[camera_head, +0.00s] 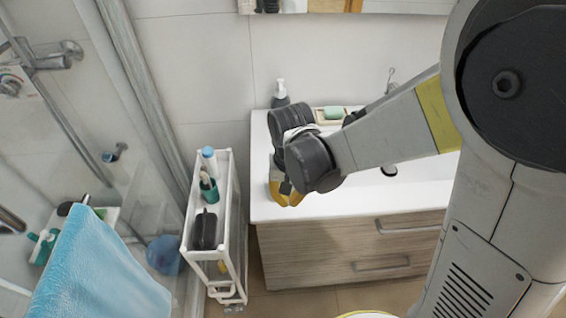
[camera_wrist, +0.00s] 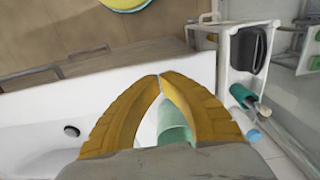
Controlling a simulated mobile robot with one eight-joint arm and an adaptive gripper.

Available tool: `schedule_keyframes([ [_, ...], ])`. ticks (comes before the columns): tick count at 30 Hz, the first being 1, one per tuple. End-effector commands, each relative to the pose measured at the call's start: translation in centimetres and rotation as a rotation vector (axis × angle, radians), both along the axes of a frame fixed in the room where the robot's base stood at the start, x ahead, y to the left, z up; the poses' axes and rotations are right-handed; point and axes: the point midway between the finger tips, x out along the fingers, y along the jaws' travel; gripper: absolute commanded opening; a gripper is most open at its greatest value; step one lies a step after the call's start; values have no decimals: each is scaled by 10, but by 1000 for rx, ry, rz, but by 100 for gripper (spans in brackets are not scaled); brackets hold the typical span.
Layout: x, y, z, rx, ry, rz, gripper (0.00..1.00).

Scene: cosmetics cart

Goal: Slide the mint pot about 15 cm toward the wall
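My gripper (camera_head: 285,198) has yellow fingers and hangs low over the left end of the white washbasin counter. In the wrist view its fingertips (camera_wrist: 160,76) meet, with an open gap between the fingers farther back. Through that gap a mint-green rounded thing (camera_wrist: 173,118) shows, which looks like the mint pot. It is beyond the fingers, on the wall side of the tips, and the fingers are not closed on it. I cannot tell if they touch. In the head view my gripper and wrist hide this spot.
A white cart (camera_head: 228,205) stands left of the counter (camera_head: 345,205), holding a teal cup (camera_head: 209,188), a blue-capped bottle (camera_head: 209,160) and a dark case (camera_head: 204,231). A dark soap dispenser (camera_head: 280,97) and a dish with green soap (camera_head: 333,113) stand near the wall.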

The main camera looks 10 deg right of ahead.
Motion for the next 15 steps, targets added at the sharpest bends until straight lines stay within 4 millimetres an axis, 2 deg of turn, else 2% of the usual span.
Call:
schedule_keyframes([
  [1,0,0,-16,0,0,0,0],
  [6,0,0,-49,0,-1,0,0],
  [9,19,-1,-44,0,-1,0,0],
  [15,37,-1,-43,0,-1,-1,0],
])
